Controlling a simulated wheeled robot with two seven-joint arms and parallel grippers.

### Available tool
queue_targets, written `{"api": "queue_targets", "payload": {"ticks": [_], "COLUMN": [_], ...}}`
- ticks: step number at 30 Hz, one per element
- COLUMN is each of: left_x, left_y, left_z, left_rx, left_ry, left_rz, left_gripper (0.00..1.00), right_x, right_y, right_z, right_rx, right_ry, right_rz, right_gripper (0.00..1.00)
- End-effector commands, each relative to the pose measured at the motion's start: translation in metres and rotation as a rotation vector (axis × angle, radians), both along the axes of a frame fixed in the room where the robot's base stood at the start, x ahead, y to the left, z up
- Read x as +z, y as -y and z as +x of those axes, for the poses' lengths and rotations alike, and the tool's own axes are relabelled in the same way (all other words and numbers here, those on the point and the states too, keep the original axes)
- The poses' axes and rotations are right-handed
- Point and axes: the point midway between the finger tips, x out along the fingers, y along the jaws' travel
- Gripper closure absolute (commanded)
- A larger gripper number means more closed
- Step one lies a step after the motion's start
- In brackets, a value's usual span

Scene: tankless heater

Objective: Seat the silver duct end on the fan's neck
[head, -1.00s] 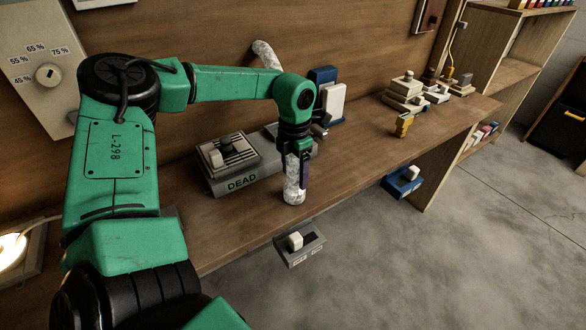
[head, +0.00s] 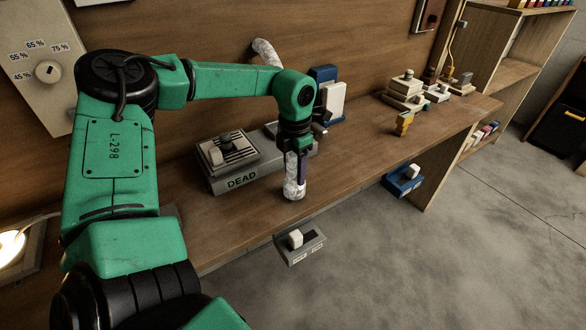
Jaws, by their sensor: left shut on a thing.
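My left gripper (head: 295,165) points down and is shut on the silver duct end (head: 294,188), a crinkled silver tube whose lower end shows below the fingers, close over the bench near its front edge. Another stretch of silver duct (head: 266,52) shows behind my arm at the wall. I cannot make out the fan's neck; a grey box marked DEAD (head: 240,180) stands just left of the gripper, with a slatted top and knobs. Whether the duct end touches the bench is unclear. My right gripper is not in view.
The wooden bench (head: 350,170) is clear right of the gripper. A blue and white unit (head: 333,98) stands behind it. A grey switch box (head: 300,245) hangs at the front edge, a blue one (head: 403,181) farther right.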

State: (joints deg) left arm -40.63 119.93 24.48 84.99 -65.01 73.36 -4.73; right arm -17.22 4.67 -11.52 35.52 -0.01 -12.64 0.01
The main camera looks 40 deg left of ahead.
Motion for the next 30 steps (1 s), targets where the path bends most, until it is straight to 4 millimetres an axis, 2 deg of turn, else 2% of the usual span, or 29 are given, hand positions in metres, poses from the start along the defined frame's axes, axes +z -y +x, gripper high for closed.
{"api": "queue_targets", "payload": {"ticks": [13,30], "left_x": [0.015,0.058], "left_y": [0.0,0.0], "left_z": [0.0,0.0], "left_rx": [0.0,-0.001], "left_ry": [0.001,0.001], "left_rz": [0.0,0.0], "left_gripper": [1.0,1.0], "right_x": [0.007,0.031], "right_y": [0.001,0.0], "right_z": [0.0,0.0], "right_rx": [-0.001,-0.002], "right_ry": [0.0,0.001], "right_rz": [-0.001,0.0], "right_gripper": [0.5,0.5]}}
